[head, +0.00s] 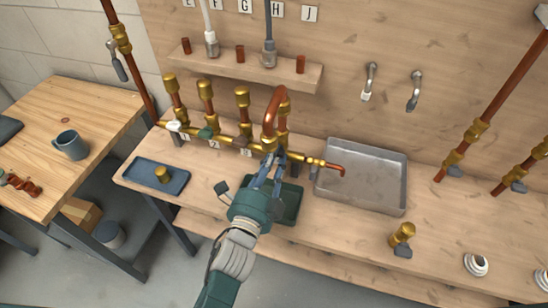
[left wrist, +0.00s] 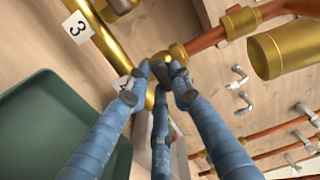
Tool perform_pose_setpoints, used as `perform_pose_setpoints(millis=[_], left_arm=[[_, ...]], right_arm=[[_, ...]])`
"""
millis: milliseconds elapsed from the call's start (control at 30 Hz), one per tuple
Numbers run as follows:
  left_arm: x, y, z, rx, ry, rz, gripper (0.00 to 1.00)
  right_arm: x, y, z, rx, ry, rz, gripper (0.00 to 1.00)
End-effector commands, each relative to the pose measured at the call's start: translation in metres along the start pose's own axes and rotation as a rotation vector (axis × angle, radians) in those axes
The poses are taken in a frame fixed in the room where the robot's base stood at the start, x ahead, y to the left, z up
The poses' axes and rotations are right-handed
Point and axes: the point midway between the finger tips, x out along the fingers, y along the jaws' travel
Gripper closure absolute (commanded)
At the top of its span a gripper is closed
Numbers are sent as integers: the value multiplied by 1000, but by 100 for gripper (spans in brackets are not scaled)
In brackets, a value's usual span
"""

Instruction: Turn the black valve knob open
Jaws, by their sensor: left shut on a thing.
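A brass manifold (head: 224,140) with several small valves runs above the workbench, with a white knob (head: 174,125), a green knob (head: 206,133) and a brownish knob (head: 243,143) on it. My left gripper (head: 272,160) is at the right part of the manifold, below the copper elbow (head: 276,104). In the left wrist view, my left gripper (left wrist: 158,82) has its blue fingers closed together at the brass pipe (left wrist: 110,48), beside a number tag 3 (left wrist: 76,28). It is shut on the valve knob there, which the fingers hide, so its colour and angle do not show. My right gripper is not in view.
A green tray (head: 290,203) lies under my left gripper. A metal basin (head: 360,178) stands right of it, under a copper spout (head: 335,168). A blue tray (head: 146,176) holds a brass fitting (head: 162,174). A brass valve (head: 402,235) stands at the front right.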

Motion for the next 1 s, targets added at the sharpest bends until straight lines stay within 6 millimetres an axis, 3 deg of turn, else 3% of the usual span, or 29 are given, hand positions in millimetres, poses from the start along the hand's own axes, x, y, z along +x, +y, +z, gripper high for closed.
perform_pose_setpoints(millis=[267,1000], left_arm=[[1,-2,-1,-165,0,-1,100],[1,-6,-5,-864,1,-2,100]], right_arm=[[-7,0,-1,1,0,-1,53],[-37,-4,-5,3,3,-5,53]])
